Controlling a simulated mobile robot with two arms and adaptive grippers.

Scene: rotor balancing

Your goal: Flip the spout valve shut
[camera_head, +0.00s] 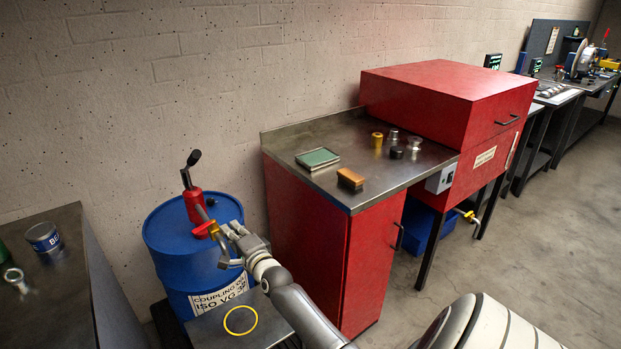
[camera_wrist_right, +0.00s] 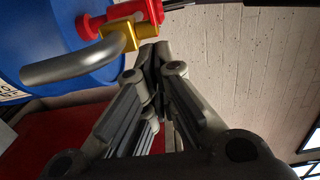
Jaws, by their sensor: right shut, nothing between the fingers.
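A blue drum (camera_head: 190,240) stands by the wall with a red hand pump (camera_head: 194,205) on top. Its spout carries a small yellow valve (camera_head: 213,228). In the right wrist view the yellow valve (camera_wrist_right: 122,36) sits between the red pump body (camera_wrist_right: 135,14) and the bent grey spout pipe (camera_wrist_right: 75,68). My right gripper (camera_head: 229,236) is beside the valve and spout. In the right wrist view its fingertips (camera_wrist_right: 152,52) are together and empty, close to the valve's yellow end. I cannot tell whether they touch it. My left gripper is not in view.
A grey plate with a yellow ring (camera_head: 240,320) lies in front of the drum. A red cabinet with a steel top (camera_head: 330,140) stands right of it, holding small parts. A dark table (camera_head: 70,285) with a blue can (camera_head: 43,237) is at left. Open floor lies at right.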

